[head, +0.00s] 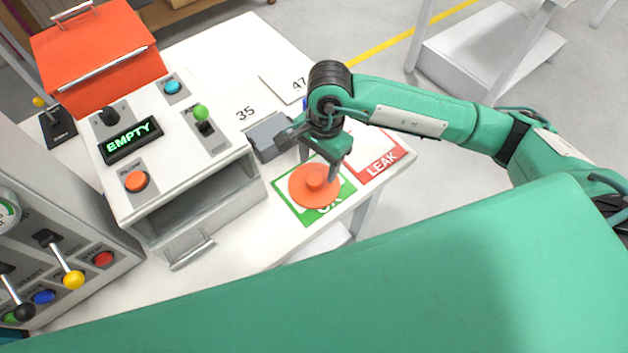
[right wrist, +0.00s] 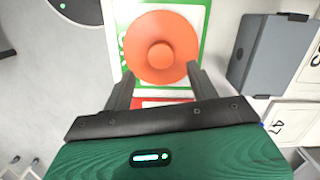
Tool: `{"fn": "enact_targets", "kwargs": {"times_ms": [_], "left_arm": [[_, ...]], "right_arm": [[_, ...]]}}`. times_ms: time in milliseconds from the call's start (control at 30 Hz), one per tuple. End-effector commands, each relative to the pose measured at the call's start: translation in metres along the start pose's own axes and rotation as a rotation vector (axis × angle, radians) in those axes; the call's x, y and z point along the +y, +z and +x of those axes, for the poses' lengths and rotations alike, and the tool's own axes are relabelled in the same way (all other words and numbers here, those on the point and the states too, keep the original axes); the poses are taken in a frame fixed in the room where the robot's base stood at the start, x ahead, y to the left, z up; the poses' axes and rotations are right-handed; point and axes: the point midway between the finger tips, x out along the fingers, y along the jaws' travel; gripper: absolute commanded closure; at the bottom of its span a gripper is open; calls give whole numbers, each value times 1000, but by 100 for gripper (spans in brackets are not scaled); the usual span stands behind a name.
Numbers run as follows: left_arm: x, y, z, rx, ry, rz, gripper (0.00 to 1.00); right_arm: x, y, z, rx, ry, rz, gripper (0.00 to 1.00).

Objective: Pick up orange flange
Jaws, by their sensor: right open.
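The orange flange (head: 314,187) is a round disc with a raised hub in its middle. It lies on the green OK card (head: 338,207) on the white table. In the right wrist view the flange (right wrist: 160,48) shows just beyond the fingertips, with its hub facing the camera. My right gripper (head: 333,160) is over the back right side of the flange, pointing down. Its two fingers (right wrist: 158,82) are apart with nothing between them. I cannot tell exactly how high the fingertips are above the flange. My left gripper is not in view.
A red LEAK card (head: 382,160) lies right of the green card. A grey box (head: 270,138) stands behind the flange. A machine with an EMPTY display (head: 130,140) stands to the left, an orange box (head: 100,55) behind it. White cards marked 35 (head: 240,105) and 47 (head: 283,83) lie farther back.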

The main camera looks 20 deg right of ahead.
Motion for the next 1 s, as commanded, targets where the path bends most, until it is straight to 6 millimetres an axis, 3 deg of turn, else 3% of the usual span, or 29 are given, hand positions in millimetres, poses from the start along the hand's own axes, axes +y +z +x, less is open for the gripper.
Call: {"fn": "enact_targets", "kwargs": {"times_ms": [133,333,633,667,900,1000], "left_arm": [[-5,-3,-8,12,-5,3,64],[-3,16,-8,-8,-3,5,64],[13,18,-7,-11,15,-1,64],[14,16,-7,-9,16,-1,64],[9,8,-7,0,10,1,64],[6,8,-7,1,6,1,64]], "right_arm": [[0,4,15,-3,6,1,41],[-2,5,43,-3,3,1,41],[-2,4,50,-1,1,0,41],[-2,4,50,-1,1,0,43],[-2,4,50,-1,1,0,89],[-2,4,50,-1,1,0,90]]}}
